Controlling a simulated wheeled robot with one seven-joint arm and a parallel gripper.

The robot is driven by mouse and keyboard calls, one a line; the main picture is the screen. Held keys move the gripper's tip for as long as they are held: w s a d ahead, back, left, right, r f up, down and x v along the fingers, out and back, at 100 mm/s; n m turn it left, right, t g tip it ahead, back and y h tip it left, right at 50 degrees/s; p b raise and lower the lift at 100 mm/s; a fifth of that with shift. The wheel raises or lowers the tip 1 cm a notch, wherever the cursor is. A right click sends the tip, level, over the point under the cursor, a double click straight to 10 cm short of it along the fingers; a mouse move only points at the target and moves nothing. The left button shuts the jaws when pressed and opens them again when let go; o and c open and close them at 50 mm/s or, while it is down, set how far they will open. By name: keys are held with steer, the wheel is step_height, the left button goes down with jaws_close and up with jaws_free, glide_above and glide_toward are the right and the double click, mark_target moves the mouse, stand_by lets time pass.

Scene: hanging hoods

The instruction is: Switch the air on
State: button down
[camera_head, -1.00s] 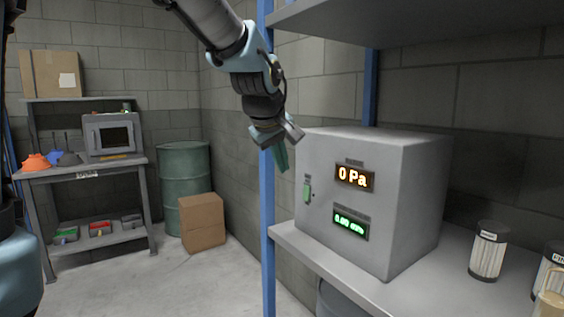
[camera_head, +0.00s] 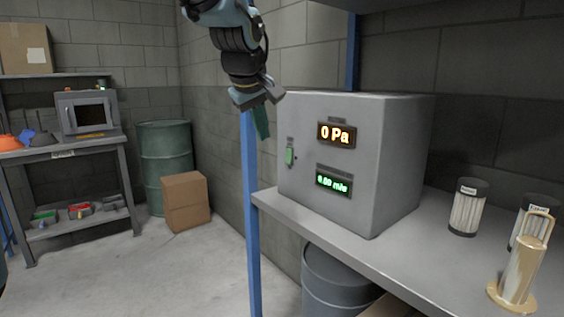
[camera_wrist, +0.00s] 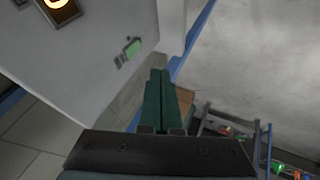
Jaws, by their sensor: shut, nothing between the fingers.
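A grey box (camera_head: 395,160) stands on the shelf at the right. Its front has an orange display (camera_head: 336,134) reading 0 Pa, a green display (camera_head: 334,182) reading about 0.00, and a green switch (camera_head: 289,156) near the left edge. In the wrist view the switch (camera_wrist: 132,48) is above and left of my fingertips, with a gap between. My gripper (camera_head: 262,122) hangs in front of and above the box's left edge, its green fingers pointing down. In the wrist view my gripper (camera_wrist: 160,75) is shut and empty. I cannot tell the switch's position.
Filter cartridges (camera_head: 467,207) and a beige handled cylinder (camera_head: 518,265) stand on the shelf (camera_head: 440,250), right of the box. A blue post (camera_head: 251,215) rises at the shelf's left end. A green drum (camera_head: 165,160) and a cardboard box (camera_head: 185,202) stand on the floor behind. The floor in front is clear.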

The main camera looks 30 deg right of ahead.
mark_target(288, 156)
steer(key=shift+f, duration=0.1)
steer(key=w+d+f+p, duration=0.2)
steer(key=w+d+f, duration=0.3)
steer(key=d+f, duration=0.2)
steer(key=shift+d+f, duration=0.3)
steer(key=shift+f, duration=0.4)
steer(key=shift+w+d+f+h+b, duration=0.15)
steer(key=shift+h+b, duration=0.15)
steer(key=shift+b, duration=0.15)
